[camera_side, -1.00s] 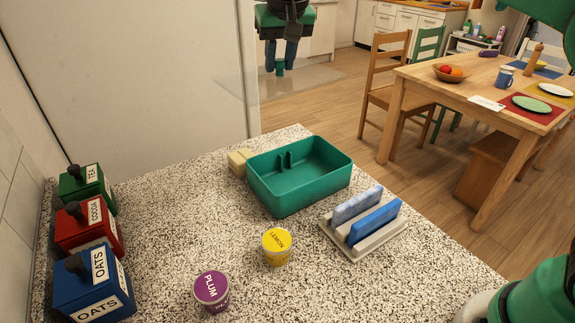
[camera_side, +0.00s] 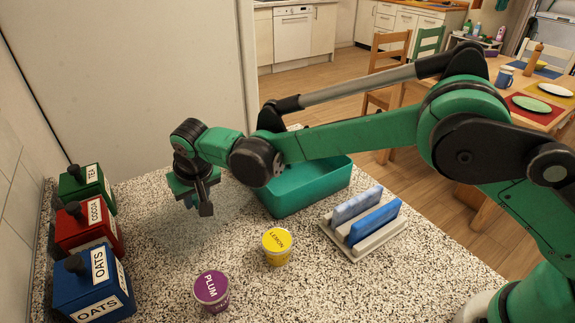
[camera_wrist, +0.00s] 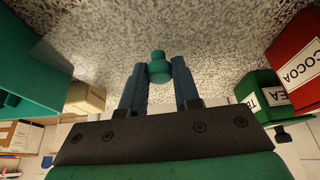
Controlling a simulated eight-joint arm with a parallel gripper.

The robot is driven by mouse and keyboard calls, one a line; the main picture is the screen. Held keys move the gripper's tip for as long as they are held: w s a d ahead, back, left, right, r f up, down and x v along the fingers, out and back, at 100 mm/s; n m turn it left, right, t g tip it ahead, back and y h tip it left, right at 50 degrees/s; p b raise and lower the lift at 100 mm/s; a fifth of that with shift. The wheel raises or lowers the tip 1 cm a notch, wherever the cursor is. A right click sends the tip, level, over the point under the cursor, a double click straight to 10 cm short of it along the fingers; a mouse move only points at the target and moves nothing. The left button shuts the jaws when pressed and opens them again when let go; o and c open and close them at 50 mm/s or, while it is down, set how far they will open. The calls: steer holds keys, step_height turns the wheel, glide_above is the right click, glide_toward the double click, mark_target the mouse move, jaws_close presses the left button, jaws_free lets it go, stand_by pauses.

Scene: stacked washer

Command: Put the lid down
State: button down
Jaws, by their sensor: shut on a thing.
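My gripper (camera_side: 197,203) is shut on the teal knob (camera_wrist: 159,67) of the lid, between its two blue fingers in the wrist view. The lid's plate seems to be clear and is hard to make out. A faint bluish patch shows over the speckled counter (camera_side: 150,250) below the gripper in the side view. I cannot tell whether the lid touches the counter. The gripper is over the back left part of the counter, left of the teal tub (camera_side: 300,195), which my arm partly hides.
The green TEA (camera_side: 85,187), red COCOA (camera_side: 90,228) and blue OATS (camera_side: 95,285) boxes line the left edge. A yellow LEMON cup (camera_side: 277,247), a purple PLUM cup (camera_side: 212,290) and a rack with blue panels (camera_side: 375,222) stand in front. A pale block (camera_wrist: 85,97) is near the tub.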

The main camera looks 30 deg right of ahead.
steer(key=shift+f, duration=0.95)
steer(key=shift+f, duration=0.15)
steer(key=c, duration=0.6)
jaws_free()
steer(key=shift+c, duration=0.2)
